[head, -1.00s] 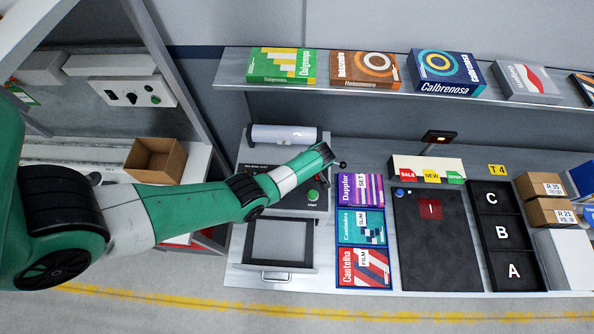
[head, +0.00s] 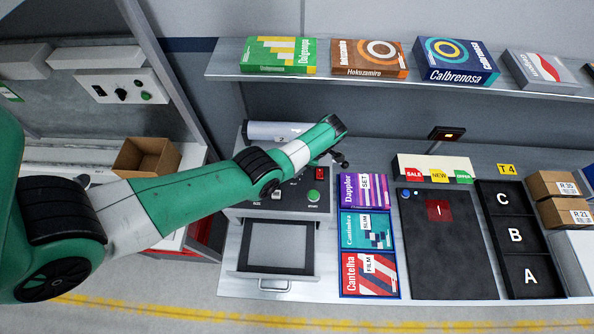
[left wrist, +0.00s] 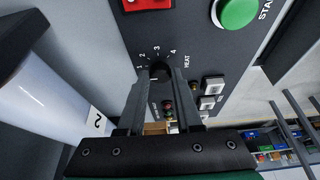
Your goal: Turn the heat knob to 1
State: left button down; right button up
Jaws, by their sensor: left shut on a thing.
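The heat knob (left wrist: 160,72) is a small black dial on a dark panel in the left wrist view. Small white numbers ring it and the word HEAT stands beside it. My left gripper (left wrist: 162,80) has its two grey fingers on either side of the knob and is shut on it. The fingers cover part of the dial, and I cannot tell which number it points at. In the head view my left gripper (head: 341,160) is at the panel's upper right, and the knob is hidden there. My right gripper is in neither view.
On the panel are a green START button (left wrist: 237,12), a red switch (head: 292,190) and white rocker switches (left wrist: 211,87). A white film roll (left wrist: 40,90) lies close beside the panel. Several boxes (head: 365,190) stand right of the machine. A shelf (head: 390,84) with boxes runs above.

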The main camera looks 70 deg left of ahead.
pick_arm(q)
jog(key=shift+n, duration=0.3)
jog(key=c, duration=0.6)
grip_release()
jog(key=v, duration=1.1)
jog(key=shift+w+r, duration=0.1)
jog(key=shift+r, duration=0.25)
